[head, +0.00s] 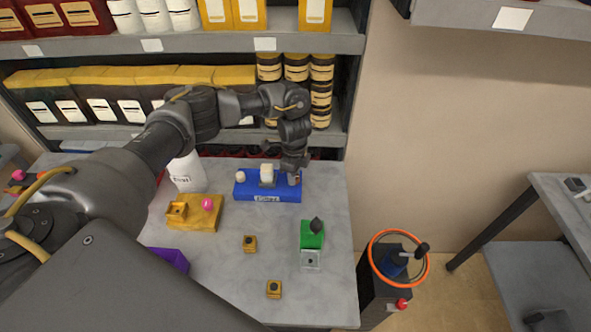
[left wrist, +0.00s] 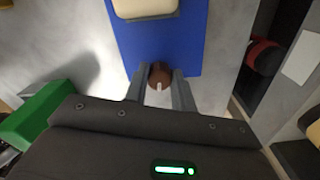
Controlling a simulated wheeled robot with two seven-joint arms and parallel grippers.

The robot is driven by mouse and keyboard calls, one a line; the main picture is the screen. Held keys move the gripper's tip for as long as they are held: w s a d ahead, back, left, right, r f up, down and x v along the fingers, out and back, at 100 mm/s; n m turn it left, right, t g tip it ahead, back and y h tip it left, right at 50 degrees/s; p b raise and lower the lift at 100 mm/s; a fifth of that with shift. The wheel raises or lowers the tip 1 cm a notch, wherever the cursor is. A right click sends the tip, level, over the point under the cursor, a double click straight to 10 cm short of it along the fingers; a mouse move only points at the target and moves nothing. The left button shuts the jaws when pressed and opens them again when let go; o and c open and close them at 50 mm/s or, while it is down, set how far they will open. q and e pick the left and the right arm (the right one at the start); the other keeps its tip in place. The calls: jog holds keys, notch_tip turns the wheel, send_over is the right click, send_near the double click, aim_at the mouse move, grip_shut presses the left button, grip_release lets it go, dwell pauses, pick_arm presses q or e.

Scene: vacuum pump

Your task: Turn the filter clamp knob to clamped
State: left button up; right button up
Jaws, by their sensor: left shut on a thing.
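The blue filter unit (head: 246,190) stands near the back of the grey table, with a small label on its front. A cream block sits at its middle and a round cream knob (head: 241,176) at its left end. At its right end is a brown round knob with a white mark, which shows in the left wrist view (left wrist: 160,74). My left gripper (head: 293,168) points down over that end. In the left wrist view its two fingers (left wrist: 160,84) are closed on either side of the brown knob. My right gripper is not in view.
A yellow block with a pink knob (head: 207,204), a white bottle (head: 187,172), a green block (head: 311,237) and small yellow pieces (head: 249,243) stand on the table. Loaded shelves rise behind it. A bin with an orange rim (head: 372,243) stands right of the table.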

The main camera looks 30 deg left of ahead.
pick_arm(q)
jog(key=shift+w+d+r+n+p, duration=0.15)
jog(key=shift+w+r+n+p, duration=0.05)
jog(key=shift+n+p, duration=0.25)
jog(key=shift+n, duration=0.25)
jog(key=o, duration=0.7)
jog(key=shift+w, duration=0.1)
jog(key=shift+o, duration=1.4)
jog(key=shift+f, duration=0.15)
jog(key=shift+r, duration=0.5)
notch_tip(320, 180, up, 10)
jog(key=shift+f, duration=0.1)
